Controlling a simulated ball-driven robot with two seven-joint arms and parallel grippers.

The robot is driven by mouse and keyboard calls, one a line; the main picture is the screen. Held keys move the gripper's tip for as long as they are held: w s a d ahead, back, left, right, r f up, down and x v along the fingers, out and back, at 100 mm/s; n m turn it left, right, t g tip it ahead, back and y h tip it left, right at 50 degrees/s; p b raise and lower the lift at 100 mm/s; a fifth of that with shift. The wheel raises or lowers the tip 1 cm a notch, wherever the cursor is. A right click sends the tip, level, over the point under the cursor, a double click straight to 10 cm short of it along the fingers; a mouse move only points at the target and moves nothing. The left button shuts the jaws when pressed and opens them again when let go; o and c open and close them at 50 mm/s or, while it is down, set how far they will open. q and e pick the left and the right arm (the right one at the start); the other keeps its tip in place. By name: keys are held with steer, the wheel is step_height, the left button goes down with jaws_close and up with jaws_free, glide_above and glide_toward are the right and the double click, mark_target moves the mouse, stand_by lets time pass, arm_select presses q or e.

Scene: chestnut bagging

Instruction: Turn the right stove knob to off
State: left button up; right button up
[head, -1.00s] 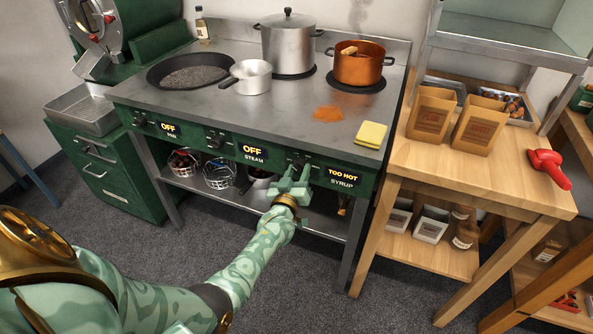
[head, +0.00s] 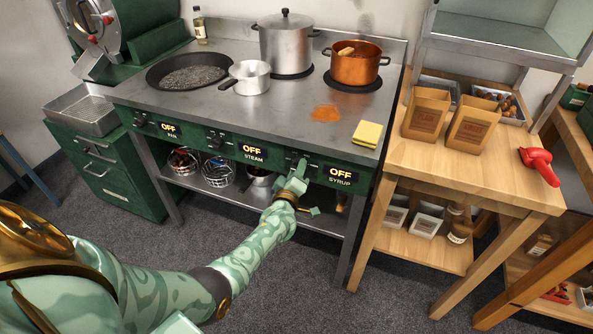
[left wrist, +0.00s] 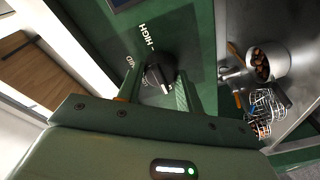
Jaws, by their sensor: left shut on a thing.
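The stove's right knob, the black SYRUP knob (left wrist: 158,76), sits between the two fingers of my left gripper (left wrist: 160,90) in the left wrist view. The gripper is shut on it. In the head view my left gripper (head: 299,174) is at the stove's green front panel, and its hand covers most of the knob. The SYRUP display (head: 341,174) beside it reads OFF. The PAN display (head: 168,128) and the STEAM display (head: 252,152) also read OFF. My right gripper is not in view.
On the stove top (head: 215,110) stand a dark pan (head: 190,72), a small pot (head: 250,76), a tall lidded pot (head: 286,42) and a copper pot (head: 355,66). A yellow sponge (head: 368,133) lies near the front edge. A wooden table (head: 430,165) stands close on the right.

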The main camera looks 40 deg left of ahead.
arm_select(q)
steer(key=shift+f, duration=0.15)
steer(key=o, duration=1)
steer(key=p+v, duration=0.5)
steer(key=v, duration=1.1)
steer(key=shift+s+p, duration=0.2)
steer(key=shift+p, duration=0.2)
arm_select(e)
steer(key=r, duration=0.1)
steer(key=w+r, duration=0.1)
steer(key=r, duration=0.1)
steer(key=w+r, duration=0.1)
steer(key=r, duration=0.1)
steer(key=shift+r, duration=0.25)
arm_select(q)
steer(key=shift+d, duration=0.1)
